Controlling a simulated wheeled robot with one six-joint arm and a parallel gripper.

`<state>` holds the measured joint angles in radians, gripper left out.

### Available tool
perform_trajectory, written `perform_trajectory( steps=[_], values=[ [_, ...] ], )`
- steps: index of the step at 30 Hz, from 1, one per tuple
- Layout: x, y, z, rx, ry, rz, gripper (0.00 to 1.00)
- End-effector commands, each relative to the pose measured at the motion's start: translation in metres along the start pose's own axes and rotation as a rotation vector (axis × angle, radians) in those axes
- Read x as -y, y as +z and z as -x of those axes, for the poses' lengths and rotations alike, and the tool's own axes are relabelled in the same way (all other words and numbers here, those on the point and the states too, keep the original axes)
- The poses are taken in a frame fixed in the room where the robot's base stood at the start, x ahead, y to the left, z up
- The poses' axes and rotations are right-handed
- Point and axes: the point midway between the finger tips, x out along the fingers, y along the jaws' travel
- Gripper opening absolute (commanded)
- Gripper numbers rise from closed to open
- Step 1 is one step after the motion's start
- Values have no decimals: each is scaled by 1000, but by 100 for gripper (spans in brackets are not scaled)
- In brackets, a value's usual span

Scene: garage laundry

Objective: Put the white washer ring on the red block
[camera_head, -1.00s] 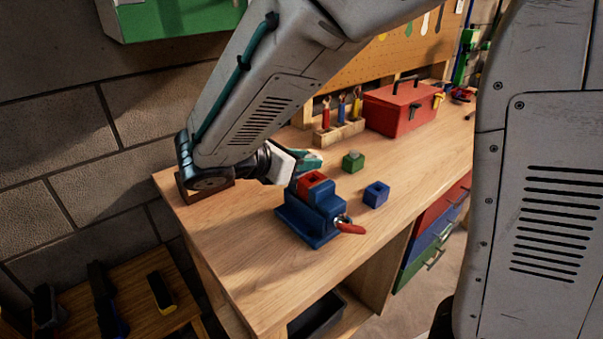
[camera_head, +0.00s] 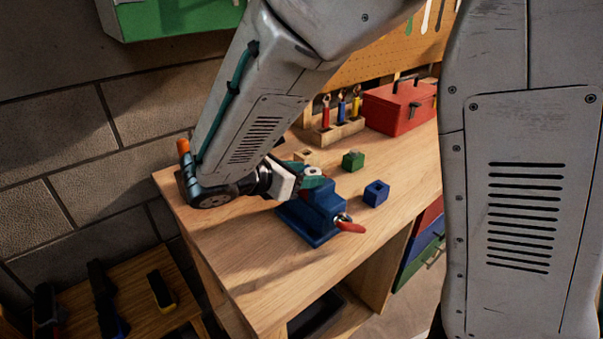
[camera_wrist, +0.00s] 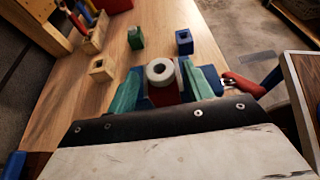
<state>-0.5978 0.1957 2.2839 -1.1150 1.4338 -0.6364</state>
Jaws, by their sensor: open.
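The white washer ring (camera_wrist: 160,72) lies flat between my gripper's two green fingers (camera_wrist: 164,74) in the wrist view. It also shows in the head view (camera_head: 313,170). The red block (camera_wrist: 164,97) shows just below the ring in the wrist view, held in the blue vise (camera_head: 318,215). The ring appears to be on or just over the block; contact between them is hidden. My gripper (camera_head: 314,176) is open, with its fingers on either side of the ring. In the head view the red block is hidden behind my gripper.
A green block (camera_head: 352,161), a blue block (camera_head: 376,193) and a wooden block (camera_wrist: 102,68) stand nearby. The vise's red handle (camera_head: 350,227) sticks out in front. A tool rack (camera_head: 338,130) and red toolbox (camera_head: 398,108) stand behind. The front bench top is clear.

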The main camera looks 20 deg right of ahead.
Motion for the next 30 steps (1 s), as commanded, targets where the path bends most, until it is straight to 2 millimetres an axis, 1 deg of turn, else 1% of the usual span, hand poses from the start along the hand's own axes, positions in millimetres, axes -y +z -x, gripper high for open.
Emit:
perform_trajectory(
  steps=[2, 5, 8, 15, 18, 21, 25, 30],
  values=[
    [0, 2, 1, 0, 0, -1, 51],
    [-1, 3, 10, 0, 4, -1, 51],
    [-1, 2, 28, -1, 5, -1, 51],
    [-1, 2, 81, -1, 5, 0, 51],
    [-1, 2, 98, -1, 4, 0, 51],
    [0, 2, 111, -1, 2, 0, 51],
    [0, 3, 120, 0, 1, -1, 51],
    [1, 3, 121, -2, -2, -3, 51]
  ],
)
